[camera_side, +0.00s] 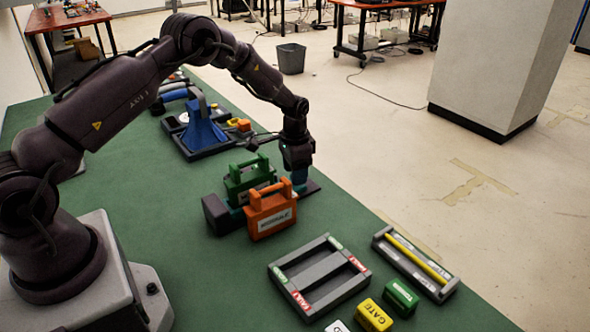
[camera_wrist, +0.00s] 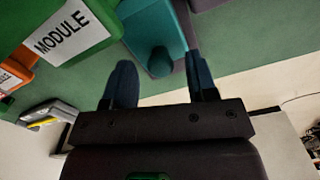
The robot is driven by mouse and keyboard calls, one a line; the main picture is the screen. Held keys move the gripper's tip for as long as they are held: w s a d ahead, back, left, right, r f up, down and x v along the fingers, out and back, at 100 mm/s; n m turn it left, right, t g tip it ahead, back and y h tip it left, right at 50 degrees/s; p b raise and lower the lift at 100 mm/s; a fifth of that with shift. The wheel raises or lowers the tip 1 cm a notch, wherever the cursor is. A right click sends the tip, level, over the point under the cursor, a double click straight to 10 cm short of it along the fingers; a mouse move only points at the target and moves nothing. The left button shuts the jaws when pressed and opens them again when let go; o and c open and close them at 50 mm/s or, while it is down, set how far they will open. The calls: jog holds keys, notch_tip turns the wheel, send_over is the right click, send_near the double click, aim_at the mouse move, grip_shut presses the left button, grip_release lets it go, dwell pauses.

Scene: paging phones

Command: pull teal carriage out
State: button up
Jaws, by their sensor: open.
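The teal carriage (camera_wrist: 150,25) fills the top middle of the wrist view, with a rounded teal knob (camera_wrist: 160,64) on its near end. In the side view only a little teal (camera_side: 301,188) shows beneath my gripper (camera_side: 298,178). The carriage sits on a dark base (camera_side: 216,215) beside the modules. In the wrist view my gripper (camera_wrist: 160,66) is open, one blue finger on each side of the knob, with gaps between. Whether the fingers are level with the knob is hard to tell. A green module (camera_wrist: 75,35) labelled MODULE stands close to the carriage.
An orange module (camera_side: 270,214) stands in front of the green one. A grey slotted frame (camera_side: 283,280), a tray with a yellow bar (camera_side: 420,262) and small green and yellow blocks (camera_side: 374,315) lie nearer. A blue device (camera_side: 205,133) stands behind. The table's right edge is close to my gripper.

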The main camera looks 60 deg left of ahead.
grip_shut()
jog(key=shift+w, duration=2.8)
grip_release()
jog(key=shift+r, duration=0.15)
notch_tip(320, 180, up, 13)
